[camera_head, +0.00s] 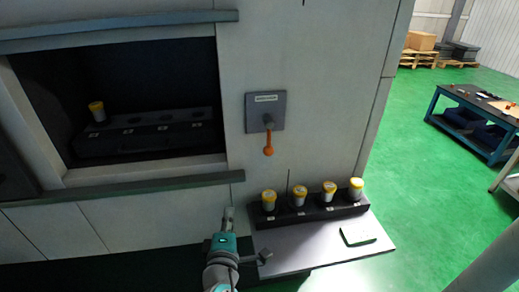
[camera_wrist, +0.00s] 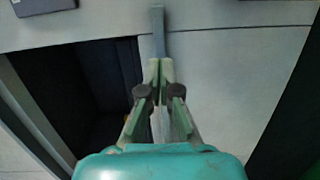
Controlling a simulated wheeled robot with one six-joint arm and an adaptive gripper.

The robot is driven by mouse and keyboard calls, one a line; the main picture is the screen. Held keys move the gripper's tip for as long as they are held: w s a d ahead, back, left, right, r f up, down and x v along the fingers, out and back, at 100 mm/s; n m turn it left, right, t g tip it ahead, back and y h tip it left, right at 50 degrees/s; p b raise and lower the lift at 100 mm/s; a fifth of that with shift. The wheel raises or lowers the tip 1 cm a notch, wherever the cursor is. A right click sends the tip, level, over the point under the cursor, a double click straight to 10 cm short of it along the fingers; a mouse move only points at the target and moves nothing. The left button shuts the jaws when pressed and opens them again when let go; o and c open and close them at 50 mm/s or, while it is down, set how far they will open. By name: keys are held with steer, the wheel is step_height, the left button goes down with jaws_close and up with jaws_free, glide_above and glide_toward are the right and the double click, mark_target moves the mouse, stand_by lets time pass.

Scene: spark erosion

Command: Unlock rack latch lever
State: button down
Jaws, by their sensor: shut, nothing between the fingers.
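The latch lever (camera_head: 268,140) has an orange handle hanging down from a dark grey square plate (camera_head: 280,108) with a small label, on the pale machine front right of the chamber opening. My gripper (camera_head: 229,212) is below and to the left of the lever, clear of it, near the right end of the lower rail. In the wrist view my gripper (camera_wrist: 161,66) shows with its fingertips together and nothing between them. The orange handle does not show in the wrist view. A dark grey corner shows at its top left; I cannot tell whether it is the lever's plate.
A black rack (camera_head: 320,208) with several yellow-capped containers stands on a grey shelf (camera_head: 290,262) right of my gripper. A green-white box (camera_head: 358,236) lies on the shelf. The open chamber (camera_head: 140,70) holds a dark rack (camera_head: 150,145) with one yellow-capped container (camera_head: 97,111). A blue workbench (camera_head: 470,125) stands far right.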

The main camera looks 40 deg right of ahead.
step_height(320, 180, up, 13)
steer(key=d+m+g+h, duration=0.1)
steer(key=m+g+h, duration=0.3)
steer(key=g, duration=0.1)
steer(key=shift+w+m+g+h, duration=0.3)
steer(key=shift+w, duration=0.15)
steer(key=shift+d, duration=0.1)
glide_toward(268, 136)
steer(key=w+d+f, duration=0.2)
steer(key=w+d, duration=0.1)
steer(key=w, duration=0.2)
steer(key=d, duration=0.1)
steer(key=s+d, duration=0.1)
steer(key=d, duration=0.1)
steer(key=shift+s+d+f, duration=0.1)
steer(key=shift+s+f, duration=0.05)
steer(key=shift+f, duration=0.1)
